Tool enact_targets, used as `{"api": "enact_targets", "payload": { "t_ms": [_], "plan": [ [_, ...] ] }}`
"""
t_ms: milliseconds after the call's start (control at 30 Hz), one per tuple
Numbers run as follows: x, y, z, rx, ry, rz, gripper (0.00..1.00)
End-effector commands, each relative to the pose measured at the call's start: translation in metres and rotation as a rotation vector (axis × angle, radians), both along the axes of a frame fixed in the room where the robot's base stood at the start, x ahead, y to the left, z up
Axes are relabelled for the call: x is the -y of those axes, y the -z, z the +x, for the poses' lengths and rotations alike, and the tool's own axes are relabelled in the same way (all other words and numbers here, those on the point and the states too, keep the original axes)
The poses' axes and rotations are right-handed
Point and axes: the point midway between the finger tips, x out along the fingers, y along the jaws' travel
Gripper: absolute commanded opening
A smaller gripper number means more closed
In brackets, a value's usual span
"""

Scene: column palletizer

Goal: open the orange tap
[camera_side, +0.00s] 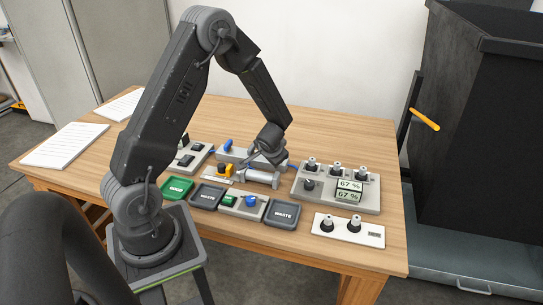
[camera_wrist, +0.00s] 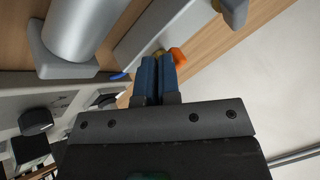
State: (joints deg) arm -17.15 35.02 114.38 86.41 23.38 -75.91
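In the side view my gripper (camera_side: 250,161) is low over the pipe fixture at the middle of the table. I cannot make out the orange tap there, as my wrist covers part of the fixture.
A blue handle (camera_side: 227,146) stands at the left of the fixture, and a yellow and black part (camera_side: 225,170) is in front. A grey cylinder (camera_wrist: 85,30) is close by. Green and dark bins (camera_side: 283,214) line the front; a panel with knobs and displays (camera_side: 368,200) stands right.

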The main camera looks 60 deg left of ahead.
Motion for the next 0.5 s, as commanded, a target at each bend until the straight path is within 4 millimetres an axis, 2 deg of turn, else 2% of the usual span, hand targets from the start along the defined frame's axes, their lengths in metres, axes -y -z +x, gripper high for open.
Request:
{"api": "enact_targets", "payload": {
  "t_ms": [33, 100, 500],
  "plan": [
    [-0.0027, -0.0015, 0.0101, 0.013, 0.012, 0.003, 0.00],
    [-0.0033, -0.0013, 0.0134, 0.013, 0.014, 0.001, 0.00],
    [-0.0040, -0.0001, 0.0150, 0.009, 0.017, 0.001, 0.00]
  ]
}}
